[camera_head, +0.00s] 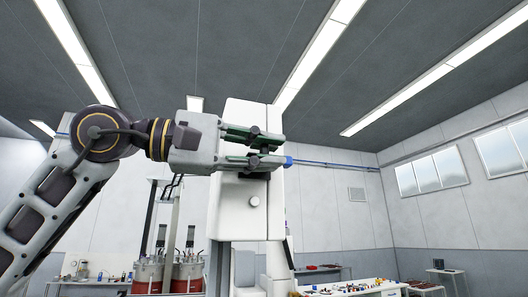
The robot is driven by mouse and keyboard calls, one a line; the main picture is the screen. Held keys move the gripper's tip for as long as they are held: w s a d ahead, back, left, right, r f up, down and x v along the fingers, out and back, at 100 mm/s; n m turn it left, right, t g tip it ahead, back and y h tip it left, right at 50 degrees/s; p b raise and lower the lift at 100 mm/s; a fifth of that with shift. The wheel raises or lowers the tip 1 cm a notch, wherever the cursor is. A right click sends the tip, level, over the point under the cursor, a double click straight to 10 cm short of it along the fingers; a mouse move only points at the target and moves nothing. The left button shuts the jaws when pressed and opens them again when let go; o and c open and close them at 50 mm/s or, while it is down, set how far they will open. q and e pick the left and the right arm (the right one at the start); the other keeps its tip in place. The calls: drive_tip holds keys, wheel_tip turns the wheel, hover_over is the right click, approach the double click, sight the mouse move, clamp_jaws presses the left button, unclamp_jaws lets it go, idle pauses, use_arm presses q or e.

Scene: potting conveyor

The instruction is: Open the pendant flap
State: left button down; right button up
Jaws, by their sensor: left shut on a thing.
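My left gripper (281,150) reaches in from the left across the upper part of this unit. Its green and dark fingers lie level, one above the other, in front of the white face. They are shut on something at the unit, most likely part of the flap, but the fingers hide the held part. My right gripper is not in view.
Red-and-grey drums (148,274) stand at the lower left, behind my arm. A white table (372,288) with many small parts is at the lower right. A blue-grey rail (335,165) runs along the back wall. The space right of the unit is open.

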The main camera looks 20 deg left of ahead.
use_arm(q)
drive_tip(key=shift+s+a+r, duration=0.1)
drive_tip(key=shift+a+r, duration=0.05)
drive_tip(key=shift+r, duration=0.15)
drive_tip(key=c, duration=1.5)
unclamp_jaws()
drive_tip(key=shift+c, duration=0.2)
drive_tip(key=shift+o, duration=1.1)
drive_tip(key=shift+f, duration=0.15)
drive_tip(key=v, duration=1.2)
